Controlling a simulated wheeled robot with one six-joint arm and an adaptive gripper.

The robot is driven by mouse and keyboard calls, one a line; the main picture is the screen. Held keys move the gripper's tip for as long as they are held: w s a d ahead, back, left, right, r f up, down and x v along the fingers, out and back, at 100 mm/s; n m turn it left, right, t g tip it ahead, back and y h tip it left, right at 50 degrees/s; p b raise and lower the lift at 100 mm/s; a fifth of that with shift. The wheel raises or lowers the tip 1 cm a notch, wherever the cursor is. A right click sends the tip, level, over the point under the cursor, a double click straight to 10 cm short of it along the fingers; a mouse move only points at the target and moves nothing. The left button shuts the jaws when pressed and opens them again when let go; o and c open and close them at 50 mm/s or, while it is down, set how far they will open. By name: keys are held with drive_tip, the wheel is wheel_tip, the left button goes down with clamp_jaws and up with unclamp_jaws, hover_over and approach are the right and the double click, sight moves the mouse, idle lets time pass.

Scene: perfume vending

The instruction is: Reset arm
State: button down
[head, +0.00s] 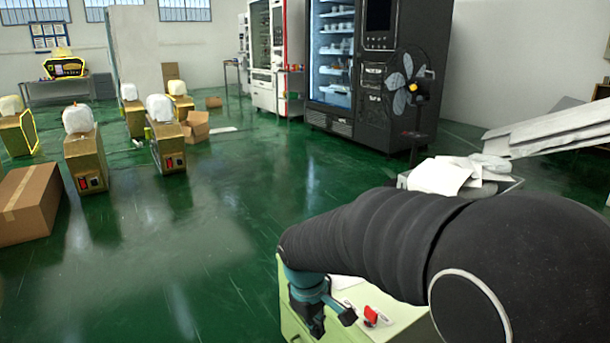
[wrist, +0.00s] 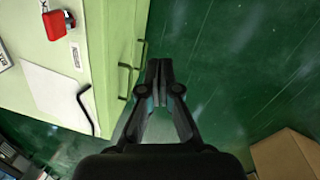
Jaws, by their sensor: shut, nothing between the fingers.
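My gripper (wrist: 159,72) is in the middle of the wrist view, with its fingertips together and nothing between them. In the head view my gripper (head: 318,333) hangs low at the end of my black arm, in front of the pale green cabinet (head: 287,312). In the wrist view the cabinet (wrist: 105,40) lies to the left of the fingers, and its dark handles show along its side close to the fingertips. Green floor shows beyond the fingers. My arm hides part of the cabinet in the head view.
A red object (head: 371,315) lies on the cabinet top, beside a white sheet (wrist: 55,95). A cardboard box (head: 28,203) stands at the far left, near several boxy machines with white tops. Black (head: 385,60) and red-white (head: 277,50) vending machines stand at the back. The middle floor is clear.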

drive_tip(key=s+d+r+m+t, duration=0.2)
drive_tip(key=s+d+r+m, duration=0.2)
drive_tip(key=s+d+r, duration=0.2)
drive_tip(key=s+d+r+m+t+y, duration=0.1)
drive_tip(key=s+d+r+m, duration=0.4)
drive_tip(key=s, duration=0.6)
drive_tip(key=shift+s+d+r+m+t+y, duration=0.35)
drive_tip(key=shift+d+t, duration=0.55)
drive_tip(key=shift+d, duration=0.3)
drive_tip(key=shift+w, duration=0.1)
